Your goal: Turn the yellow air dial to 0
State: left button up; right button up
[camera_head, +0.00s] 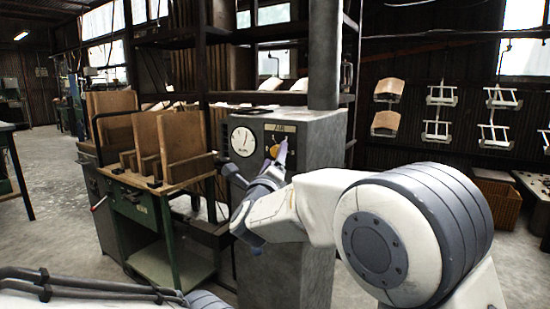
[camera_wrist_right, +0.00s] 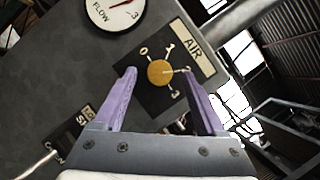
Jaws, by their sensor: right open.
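The yellow air dial (camera_wrist_right: 160,73) is on a black plate on the grey machine's face, below the AIR label (camera_wrist_right: 195,45). White marks 0 to 3 surround it. Its pale pointer line appears to face the 2. My right gripper (camera_wrist_right: 159,84) is open, its two purple fingers apart on either side of the dial in the wrist view. I cannot tell whether the fingers touch it. In the head view the right gripper (camera_head: 277,158) is at the machine (camera_head: 315,150), and largely covers the dial. My left gripper is not in view.
A round FLOW gauge (camera_wrist_right: 115,12) is beside the AIR plate; it also shows in the head view (camera_head: 243,141). A switch with a light lever (camera_wrist_right: 38,165) is lower on the panel. A green bench (camera_head: 143,212) with wooden boards (camera_head: 182,138) stands left of the machine.

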jog(key=shift+w+d+r, duration=0.1)
jog(key=shift+w+r, duration=0.05)
jog(key=shift+w, duration=0.35)
jog(key=shift+c, duration=0.3)
grip_shut()
